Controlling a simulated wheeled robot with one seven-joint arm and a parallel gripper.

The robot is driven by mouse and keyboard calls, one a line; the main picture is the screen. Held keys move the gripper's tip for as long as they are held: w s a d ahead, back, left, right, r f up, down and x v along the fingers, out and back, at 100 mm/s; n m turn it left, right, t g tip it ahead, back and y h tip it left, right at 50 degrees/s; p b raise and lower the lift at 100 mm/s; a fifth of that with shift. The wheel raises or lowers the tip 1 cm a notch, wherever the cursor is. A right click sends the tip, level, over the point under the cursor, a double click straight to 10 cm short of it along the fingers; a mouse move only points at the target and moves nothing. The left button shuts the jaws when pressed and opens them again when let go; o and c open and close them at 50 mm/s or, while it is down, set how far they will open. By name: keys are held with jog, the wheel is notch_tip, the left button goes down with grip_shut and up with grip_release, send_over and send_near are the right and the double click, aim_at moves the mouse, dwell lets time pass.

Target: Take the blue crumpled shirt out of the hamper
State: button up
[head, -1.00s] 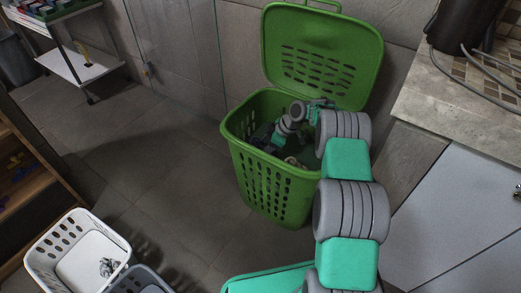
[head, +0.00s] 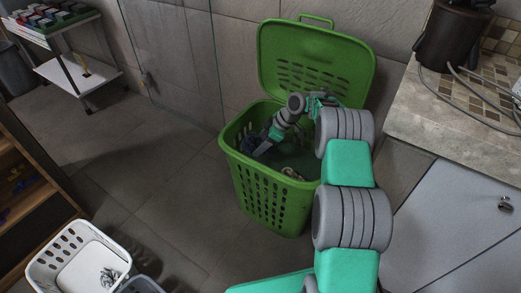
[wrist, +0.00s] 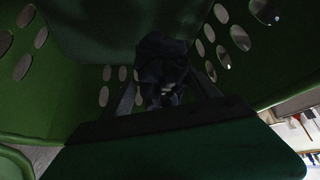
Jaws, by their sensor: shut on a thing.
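The green hamper (head: 270,195) stands on the floor with its lid (head: 315,65) open and leaning back. My gripper (head: 262,149) reaches into the hamper's opening from above. In the wrist view my gripper (wrist: 165,98) is shut on the blue crumpled shirt (wrist: 162,65), a dark navy bundle between the two fingers. The shirt is still within the hamper's walls. In the head view the shirt is hard to tell from the dark fingers and shadow.
A light item (head: 291,173) lies inside the hamper. A white basket (head: 75,262) stands at the lower left. A worktop (head: 430,125) is close on the right. Shelves (head: 30,190) stand at the left edge. The floor left of the hamper is clear.

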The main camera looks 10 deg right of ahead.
aim_at(258, 139)
jog(key=shift+r, duration=0.7)
notch_tip(258, 139, up, 12)
jog(key=p, duration=0.8)
jog(key=shift+a, duration=0.1)
jog(key=a+b, duration=0.1)
jog(key=a, duration=1.3)
